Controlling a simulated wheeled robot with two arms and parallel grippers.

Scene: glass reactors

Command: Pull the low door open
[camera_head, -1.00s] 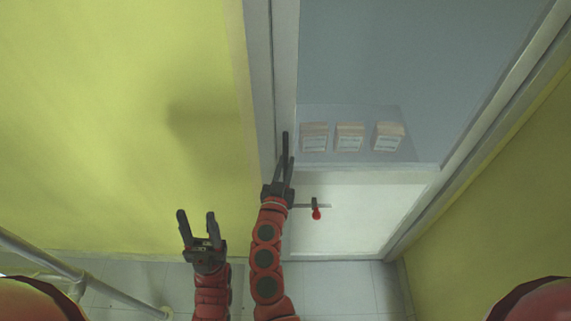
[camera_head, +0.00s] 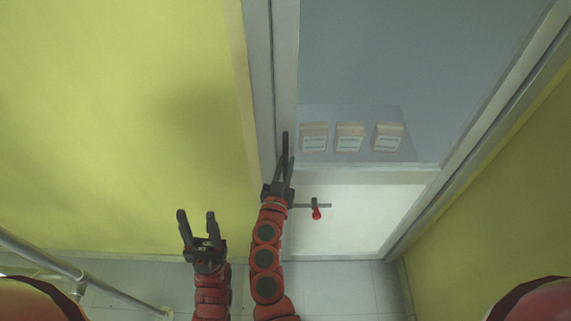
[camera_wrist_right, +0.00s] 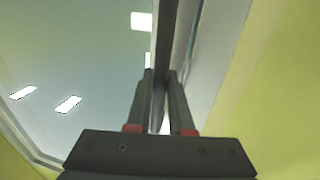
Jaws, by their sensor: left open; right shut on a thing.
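The door (camera_head: 370,75) is a tall grey-blue glazed panel with a pale frame in the head view. A white panel (camera_head: 375,215) forms its lower part. My right gripper (camera_head: 286,150) is at its left edge. In the right wrist view, the fingers (camera_wrist_right: 162,80) are closed on a dark upright bar (camera_wrist_right: 164,35) that runs between them; I cannot tell whether it is a handle or the door's edge. My left gripper (camera_head: 197,220) is open and empty, below and left of the right one, in front of the yellow wall.
Several small labelled boxes (camera_head: 349,137) sit behind the glass. A red-tipped valve (camera_head: 316,210) is right of my right arm. A metal rail (camera_head: 55,262) is at the lower left. Yellow walls (camera_head: 120,120) flank the door, and tiled floor (camera_head: 335,285) shows below.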

